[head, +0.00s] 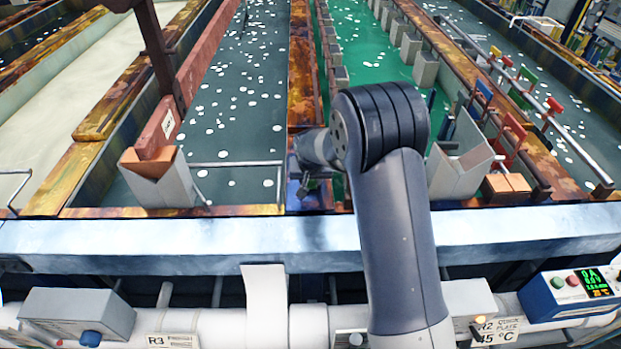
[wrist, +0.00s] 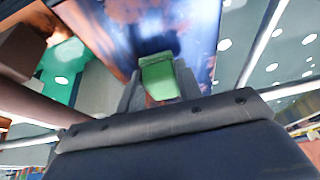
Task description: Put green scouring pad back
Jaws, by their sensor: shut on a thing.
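The green scouring pad (wrist: 159,80) shows in the wrist view between the two dark fingers of my gripper (wrist: 160,88). My gripper is shut on it. Behind the pad in that view is a blue-stained, rusty surface. I cannot tell whether the pad touches that surface. In the head view my gripper (head: 312,188) is partly seen at the near end of the rusty divider, left of my arm's elbow. I cannot make out the pad in the head view. The place where the pad belongs cannot be told from these frames.
A dark liquid tank (head: 235,110) with white floating balls lies left of the rusty divider (head: 303,75). A green liquid tank (head: 375,55) lies right of it. Open holders stand at left (head: 160,182) and right (head: 460,172). A pale metal ledge (head: 180,245) runs along the front.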

